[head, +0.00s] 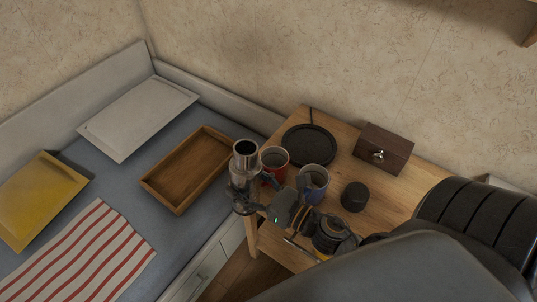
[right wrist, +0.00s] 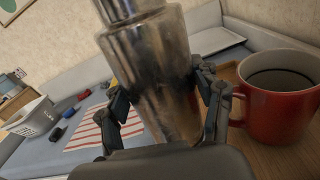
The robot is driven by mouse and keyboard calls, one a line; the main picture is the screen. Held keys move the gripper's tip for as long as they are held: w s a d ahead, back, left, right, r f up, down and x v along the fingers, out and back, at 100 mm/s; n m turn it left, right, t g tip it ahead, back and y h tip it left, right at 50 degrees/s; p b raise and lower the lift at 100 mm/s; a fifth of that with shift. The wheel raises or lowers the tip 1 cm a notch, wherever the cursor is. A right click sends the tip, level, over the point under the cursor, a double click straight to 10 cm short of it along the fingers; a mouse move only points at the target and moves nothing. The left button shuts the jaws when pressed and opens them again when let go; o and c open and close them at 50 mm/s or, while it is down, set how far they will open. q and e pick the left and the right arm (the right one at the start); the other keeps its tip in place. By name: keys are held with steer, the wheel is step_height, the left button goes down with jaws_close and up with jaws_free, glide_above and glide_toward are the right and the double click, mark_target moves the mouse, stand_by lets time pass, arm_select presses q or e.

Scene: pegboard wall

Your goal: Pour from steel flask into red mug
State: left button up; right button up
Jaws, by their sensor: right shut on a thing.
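The steel flask (head: 244,158) is a shiny metal cylinder with an open top, roughly upright just left of the red mug (head: 275,158). My right gripper (head: 243,188) is shut around the flask; its two fingers clasp the sides in the right wrist view, where the flask (right wrist: 155,70) fills the middle. The red mug (right wrist: 280,98) stands on the wooden table, apart from the flask, with its handle toward the flask and a dark surface inside. The flask's contents are hidden. My left gripper is in neither view.
A blue mug (head: 314,178) stands right of the red mug. A black round plate (head: 309,145), a wooden box (head: 383,148) and a black cylinder (head: 354,196) share the table (head: 345,140). A wooden tray (head: 160,187) lies on the bed at left.

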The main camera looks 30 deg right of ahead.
steer(key=shift+f+m+b, duration=0.4)
steer(key=shift+f+b, duration=0.15)
steer(key=shift+f, duration=0.1)
steer(key=shift+d+r, duration=0.1)
steer(key=shift+m+p, duration=0.3)
steer(key=shift+a+m, duration=0.2)
steer(key=shift+m, duration=0.3)
steer(key=shift+d+m+p, duration=0.1)
steer(key=shift+m+p, duration=0.3)
steer(key=shift+m, duration=0.2)
